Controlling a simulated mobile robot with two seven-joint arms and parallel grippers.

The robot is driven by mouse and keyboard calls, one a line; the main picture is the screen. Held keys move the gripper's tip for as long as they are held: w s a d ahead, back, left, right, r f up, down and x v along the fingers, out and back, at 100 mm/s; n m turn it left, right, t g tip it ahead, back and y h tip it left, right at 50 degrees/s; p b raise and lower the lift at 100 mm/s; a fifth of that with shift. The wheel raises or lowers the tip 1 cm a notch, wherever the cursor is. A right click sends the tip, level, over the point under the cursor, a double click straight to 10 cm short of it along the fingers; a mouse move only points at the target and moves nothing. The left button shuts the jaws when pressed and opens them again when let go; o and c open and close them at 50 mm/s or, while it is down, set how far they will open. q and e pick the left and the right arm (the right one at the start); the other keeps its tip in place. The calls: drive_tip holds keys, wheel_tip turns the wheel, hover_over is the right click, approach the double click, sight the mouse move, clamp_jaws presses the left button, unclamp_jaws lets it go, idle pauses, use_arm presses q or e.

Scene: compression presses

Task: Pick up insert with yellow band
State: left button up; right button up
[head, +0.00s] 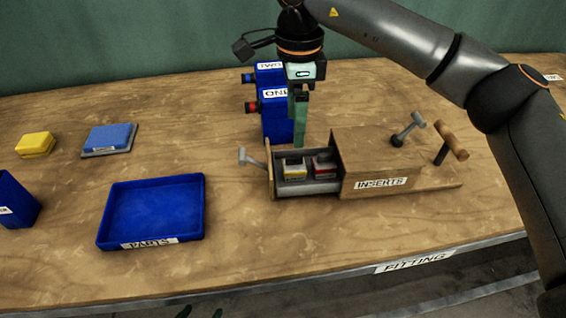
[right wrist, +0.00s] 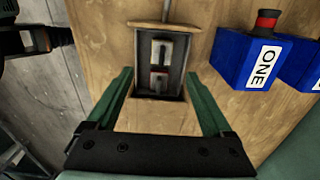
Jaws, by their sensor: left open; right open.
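The insert with the yellow band (head: 293,171) stands in the open drawer of the wooden box labelled INSERTS (head: 381,182), nearer the drawer's handle end. An insert with a red band (head: 323,167) stands beside it, nearer the box. In the right wrist view, the insert toward the handle (right wrist: 161,49) shows a light top; its yellow band cannot be made out. My right gripper (head: 299,143) is above and behind the drawer, pointing down, open and empty. In its wrist view the fingers (right wrist: 158,76) are spread wide. Only dark tips of my left gripper (head: 201,313) show at the bottom edge, open.
Blue units labelled ONE (head: 277,124) and TWO (head: 269,71) stand just behind the drawer. An empty blue PARTS tray (head: 151,208) lies left. Levers rise by the box's right end.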

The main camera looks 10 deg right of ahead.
sight(295, 156)
wheel_tip(295, 156, down, 6)
drive_tip(key=shift+d+f, duration=0.1)
drive_tip(key=shift+f, duration=0.15)
drive_tip(key=shift+w+f, duration=0.15)
drive_tip(key=shift+f, duration=2.75)
clamp_jaws()
